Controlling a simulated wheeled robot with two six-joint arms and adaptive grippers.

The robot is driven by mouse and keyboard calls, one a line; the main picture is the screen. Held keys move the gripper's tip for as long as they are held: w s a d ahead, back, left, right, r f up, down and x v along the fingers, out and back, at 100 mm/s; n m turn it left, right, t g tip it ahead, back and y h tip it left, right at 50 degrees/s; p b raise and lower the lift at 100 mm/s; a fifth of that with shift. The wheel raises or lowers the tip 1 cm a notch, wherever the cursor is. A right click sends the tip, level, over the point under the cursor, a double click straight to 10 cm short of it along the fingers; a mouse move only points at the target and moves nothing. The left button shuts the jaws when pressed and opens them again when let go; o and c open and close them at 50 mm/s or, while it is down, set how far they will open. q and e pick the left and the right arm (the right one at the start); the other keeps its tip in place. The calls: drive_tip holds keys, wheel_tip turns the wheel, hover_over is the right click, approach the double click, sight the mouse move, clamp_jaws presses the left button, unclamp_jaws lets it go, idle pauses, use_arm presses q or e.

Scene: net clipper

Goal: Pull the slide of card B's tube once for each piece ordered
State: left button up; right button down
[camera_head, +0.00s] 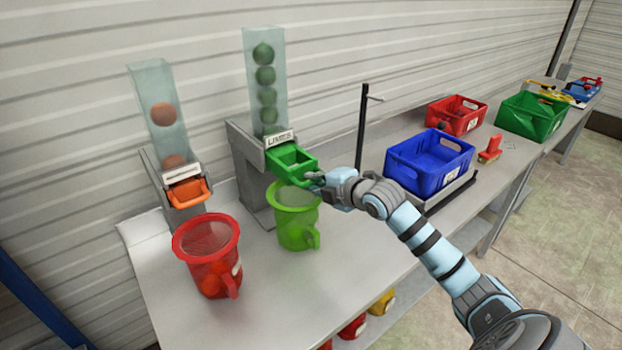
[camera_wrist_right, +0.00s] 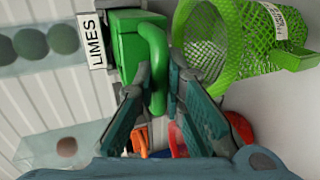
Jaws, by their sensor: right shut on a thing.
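A clear tube (camera_head: 266,80) holds several limes above a grey stand with a LIMES label (camera_head: 280,138), which also reads in the wrist view (camera_wrist_right: 91,40). Its green slide (camera_head: 290,160) sticks out of the stand over a green mesh bucket (camera_head: 297,230). My right gripper (camera_head: 318,180) is shut on the slide's green handle (camera_wrist_right: 157,60). A second clear tube (camera_head: 155,90) holds orange fruit above an orange slide (camera_head: 187,192). A red mesh bucket (camera_head: 208,260) below it has orange pieces inside. No card marked B is readable. My left gripper is out of view.
A blue crate (camera_head: 430,165) stands on a grey platform by a black post (camera_head: 361,130). Red (camera_head: 457,112) and green (camera_head: 533,118) crates and a red-handled tool (camera_head: 491,148) are farther right. The grey bench front (camera_head: 270,310) is clear.

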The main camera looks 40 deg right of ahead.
sight(287, 162)
drive_tip(key=shift+w+a+f+b, duration=0.1)
drive_tip(key=shift+w+b, duration=1)
drive_tip(key=shift+w, duration=1.55)
drive_tip(key=shift+w+a+b, duration=0.1)
drive_tip(key=shift+w+b, duration=0.95)
drive_tip(key=shift+w, duration=1.55)
drive_tip(key=shift+s, duration=0.1)
drive_tip(key=c, duration=1.6)
unclamp_jaws()
drive_tip(key=shift+d, duration=0.1)
